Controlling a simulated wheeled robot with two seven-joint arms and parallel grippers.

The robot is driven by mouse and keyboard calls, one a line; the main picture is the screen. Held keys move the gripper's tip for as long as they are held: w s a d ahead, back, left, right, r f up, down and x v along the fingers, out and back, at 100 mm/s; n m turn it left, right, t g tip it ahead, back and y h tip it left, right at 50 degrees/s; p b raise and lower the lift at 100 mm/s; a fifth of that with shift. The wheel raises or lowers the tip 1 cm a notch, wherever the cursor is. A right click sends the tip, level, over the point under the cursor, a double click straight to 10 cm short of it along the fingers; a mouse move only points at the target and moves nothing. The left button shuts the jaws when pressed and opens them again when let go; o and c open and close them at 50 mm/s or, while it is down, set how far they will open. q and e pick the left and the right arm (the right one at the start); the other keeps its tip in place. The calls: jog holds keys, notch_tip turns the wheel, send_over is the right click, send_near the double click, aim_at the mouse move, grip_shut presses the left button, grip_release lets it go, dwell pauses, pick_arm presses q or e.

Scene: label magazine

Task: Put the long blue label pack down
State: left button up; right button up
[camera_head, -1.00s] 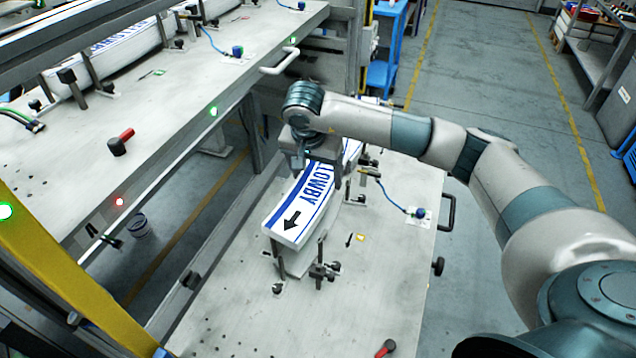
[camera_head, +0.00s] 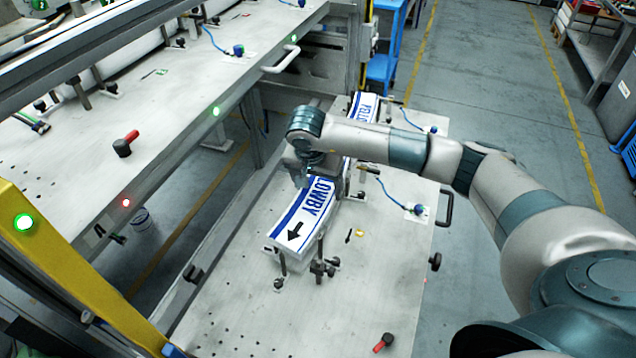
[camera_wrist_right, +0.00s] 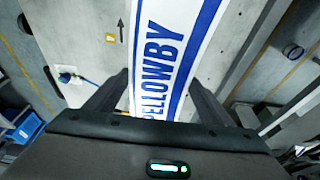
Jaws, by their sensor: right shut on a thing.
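The long label pack (camera_head: 295,228) is white with blue stripes, blue lettering and a black arrow on its near end. It lies along the lower table (camera_head: 235,310), between short black posts. My right gripper (camera_head: 322,182) is shut across it from above, near the middle. In the right wrist view, the pack (camera_wrist_right: 165,45) runs between the two dark fingers of the right gripper (camera_wrist_right: 158,100). More blue-lettered white surface shows beyond my arm, which hides the middle. Whether the pack's underside fully rests on its supports I cannot tell. My left gripper is out of view.
Black posts and a clamp (camera_head: 320,268) stand at the pack's near end. A blue knob (camera_head: 419,209) and a handle (camera_head: 447,207) are at the right. A red-handled lever (camera_head: 384,343) lies at the front. The upper shelf (camera_head: 60,180) overhangs the left.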

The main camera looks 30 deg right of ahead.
aim_at(314, 198)
jog(key=shift+w+f+b, duration=0.1)
jog(key=shift+f+b, duration=0.15)
jog(key=shift+b, duration=0.2)
jog(key=o, duration=1.6)
jog(key=shift+c, duration=0.2)
jog(key=shift+r, duration=0.1)
jog(key=shift+r+p, duration=0.3)
jog(key=shift+p, duration=0.2)
jog(key=b+v, duration=0.5)
jog(key=v, duration=0.6)
jog(key=shift+s+a+r, duration=0.2)
jog(key=shift+r, duration=0.15)
jog(key=shift+s+d, duration=0.1)
